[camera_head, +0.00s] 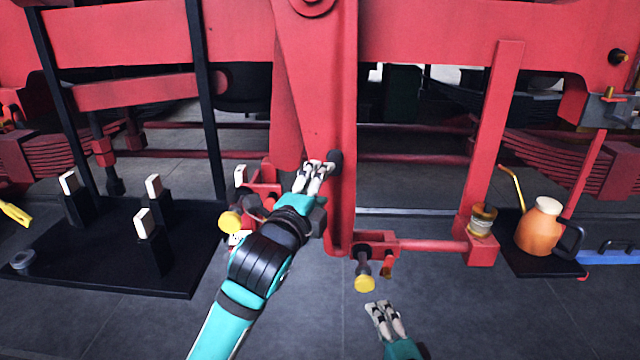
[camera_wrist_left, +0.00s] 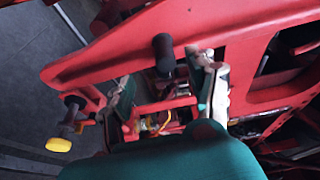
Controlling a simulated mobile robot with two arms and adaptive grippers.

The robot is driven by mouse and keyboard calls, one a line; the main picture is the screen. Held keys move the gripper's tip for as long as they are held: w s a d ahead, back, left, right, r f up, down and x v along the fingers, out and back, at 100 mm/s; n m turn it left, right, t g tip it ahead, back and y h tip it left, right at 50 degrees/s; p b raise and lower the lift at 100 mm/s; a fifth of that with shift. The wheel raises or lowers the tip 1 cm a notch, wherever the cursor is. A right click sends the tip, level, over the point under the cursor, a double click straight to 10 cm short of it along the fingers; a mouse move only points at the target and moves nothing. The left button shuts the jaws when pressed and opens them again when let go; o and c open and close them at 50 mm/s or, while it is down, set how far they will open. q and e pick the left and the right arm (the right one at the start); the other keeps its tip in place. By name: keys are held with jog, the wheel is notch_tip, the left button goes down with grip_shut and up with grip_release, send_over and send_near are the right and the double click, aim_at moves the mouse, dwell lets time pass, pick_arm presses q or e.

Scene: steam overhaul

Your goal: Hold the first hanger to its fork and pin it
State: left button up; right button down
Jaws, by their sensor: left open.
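A tall red bar (camera_head: 342,120) hangs in the middle of the head view, with a black knob (camera_head: 335,160) on it. The knob also shows in the left wrist view (camera_wrist_left: 163,55). My left gripper (camera_head: 315,172) is open beside the knob; whether it touches the bar cannot be told. Low red fork-like brackets (camera_head: 375,240) flank the bar's foot. A yellow-headed pin (camera_head: 364,275) projects below the right bracket; another yellow head (camera_head: 230,221) shows at left. My right gripper (camera_head: 380,312) is low in front, apart from the bar, with nothing visible in it. Which red part is the first hanger is unclear.
A dark mat (camera_head: 110,275) at left carries several black blocks with white tops. An orange jug (camera_head: 538,228) stands on a dark mat at right. Red beams and leaf springs (camera_head: 545,160) crowd the space behind. The floor in front is mostly clear.

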pick_arm(q)
jog(key=shift+r+x, duration=0.2)
jog(key=shift+x, duration=2.05)
jog(key=shift+r+x, duration=0.2)
jog(key=shift+x, duration=2)
grip_shut()
jog(key=shift+f, duration=0.15)
jog(key=shift+d, duration=0.15)
